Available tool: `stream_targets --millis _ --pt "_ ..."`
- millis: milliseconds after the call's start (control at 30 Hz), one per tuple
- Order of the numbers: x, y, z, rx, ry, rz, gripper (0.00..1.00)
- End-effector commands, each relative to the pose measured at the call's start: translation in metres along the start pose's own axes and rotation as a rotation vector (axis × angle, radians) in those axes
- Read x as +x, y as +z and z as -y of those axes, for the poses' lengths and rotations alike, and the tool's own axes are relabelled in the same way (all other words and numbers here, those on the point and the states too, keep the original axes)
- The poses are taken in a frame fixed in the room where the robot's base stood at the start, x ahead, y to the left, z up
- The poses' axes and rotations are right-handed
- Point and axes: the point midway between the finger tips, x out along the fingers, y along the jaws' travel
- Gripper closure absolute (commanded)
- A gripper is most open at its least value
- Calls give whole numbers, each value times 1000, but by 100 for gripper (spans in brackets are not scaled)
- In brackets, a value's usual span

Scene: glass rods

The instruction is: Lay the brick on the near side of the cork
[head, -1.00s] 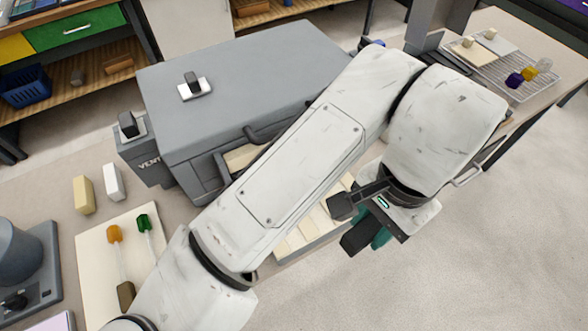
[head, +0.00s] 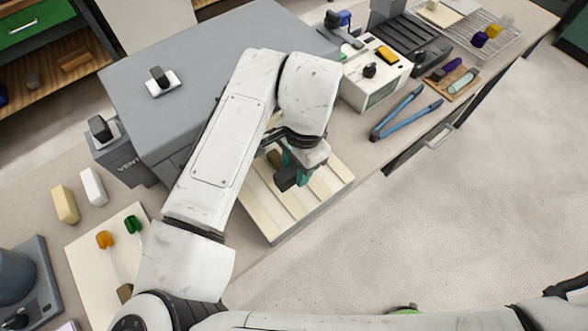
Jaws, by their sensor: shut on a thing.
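My gripper (head: 289,179) is over the slatted cream tray in front of the grey kiln. It is shut on a teal piece (head: 303,173), which shows behind the dark fingers and is mostly hidden by them and the wrist. I cannot tell whether this piece is the brick. A small brown thing (head: 274,158), possibly the cork, shows just left of the gripper, partly hidden by the arm. I cannot tell whether the teal piece touches the tray (head: 325,190).
The grey kiln (head: 160,50) stands behind the tray. A cream block (head: 65,204) and a white block (head: 94,187) stand at left, near a board (head: 88,265) with orange and green-tipped rods. Blue tongs (head: 402,112) and a white instrument (head: 374,82) are at right.

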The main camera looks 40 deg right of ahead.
Motion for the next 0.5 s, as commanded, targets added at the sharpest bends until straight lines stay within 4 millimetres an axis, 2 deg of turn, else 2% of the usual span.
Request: stream_targets --millis 167,400,500 --pt "8 -1 7 -1 0 0 99" --pt "37 -4 8 -1 1 -1 99" --pt "40 -4 8 -1 -1 0 99"
